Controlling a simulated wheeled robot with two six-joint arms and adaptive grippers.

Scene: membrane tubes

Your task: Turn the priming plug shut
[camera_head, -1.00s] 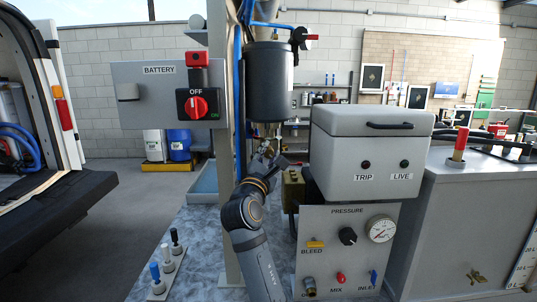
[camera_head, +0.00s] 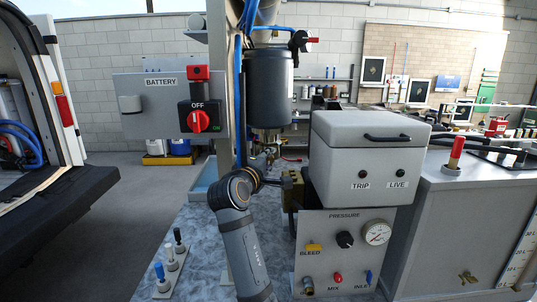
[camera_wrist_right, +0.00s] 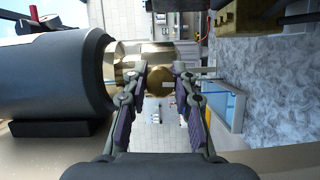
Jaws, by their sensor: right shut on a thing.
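The black canister (camera_head: 269,88) hangs upright from the post, with a brass fitting (camera_head: 268,133) at its lower end. In the right wrist view the canister (camera_wrist_right: 55,85) lies at the left and the brass fitting runs from it toward my fingers. My right gripper (camera_wrist_right: 159,74) is shut on the brass plug (camera_wrist_right: 158,84) at that end, one finger on each side. In the head view my right gripper (camera_head: 268,157) is small and partly hidden below the canister, among brass parts. The plug's markings are not readable. My left gripper is out of view.
A grey battery panel (camera_head: 145,104) with a red switch stands left of the post. A grey box (camera_head: 367,150) marked TRIP and LIVE and a pressure panel (camera_head: 322,264) stand close on the right. Several small plugs stand on the marbled bench (camera_head: 196,250).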

